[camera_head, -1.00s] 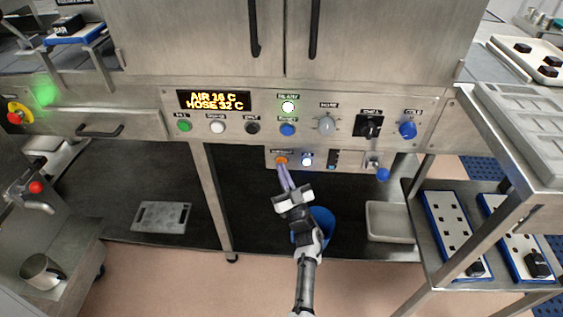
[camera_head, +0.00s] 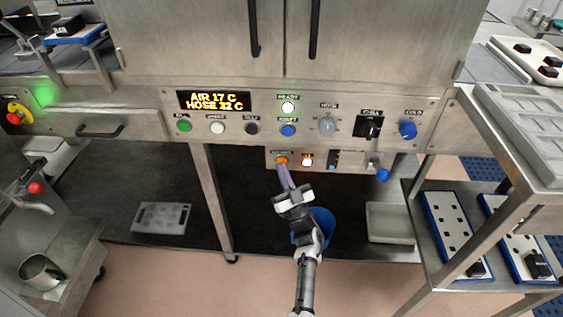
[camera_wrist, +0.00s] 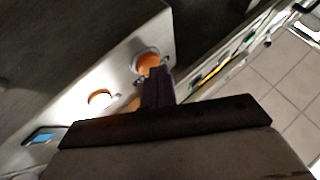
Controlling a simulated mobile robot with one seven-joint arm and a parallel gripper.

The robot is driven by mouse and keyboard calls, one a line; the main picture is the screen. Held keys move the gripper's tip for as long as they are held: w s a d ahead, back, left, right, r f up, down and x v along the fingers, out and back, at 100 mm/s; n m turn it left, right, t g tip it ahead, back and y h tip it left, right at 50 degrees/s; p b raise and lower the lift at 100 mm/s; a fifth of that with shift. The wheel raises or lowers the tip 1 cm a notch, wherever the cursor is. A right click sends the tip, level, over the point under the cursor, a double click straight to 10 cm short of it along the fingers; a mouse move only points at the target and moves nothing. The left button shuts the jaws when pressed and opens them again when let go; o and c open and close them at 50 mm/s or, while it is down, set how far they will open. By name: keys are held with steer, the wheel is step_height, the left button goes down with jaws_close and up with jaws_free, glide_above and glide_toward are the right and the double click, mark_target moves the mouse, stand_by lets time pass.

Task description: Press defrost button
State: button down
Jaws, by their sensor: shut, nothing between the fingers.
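The orange button (camera_head: 281,161) sits at the left of the small lower panel; the label above it is too small to read surely, though it fits the defrost button. My gripper (camera_head: 282,166) is shut and empty, its fingertips at this button. In the wrist view the orange button (camera_wrist: 147,63) shows just beyond the fingertips (camera_wrist: 155,74), which cover its lower edge; they look to be touching it. The lamp (camera_head: 307,162) to the button's right glows orange-white, and it also shows in the wrist view (camera_wrist: 100,98). The display (camera_head: 214,101) reads AIR 17 C, HOSE 32 C.
The upper panel holds a green button (camera_head: 184,125), a white one (camera_head: 218,127), a black one (camera_head: 252,128) and a blue one (camera_head: 288,130). A valve with a blue handle (camera_head: 383,174) sticks out right of the lower panel. A blue bucket (camera_head: 323,221) stands below.

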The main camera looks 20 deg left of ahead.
steer(key=shift+s+d, duration=0.15)
steer(key=shift+s, duration=0.45)
steer(key=shift+s+p, duration=0.1)
steer(key=shift+p, duration=0.2)
steer(key=s+p, duration=0.1)
steer(key=s, duration=0.1)
steer(key=s+d+p, duration=0.1)
steer(key=s, duration=0.1)
steer(key=shift+s+d, duration=0.2)
steer(key=shift+s, duration=0.1)
stand_by(0.3)
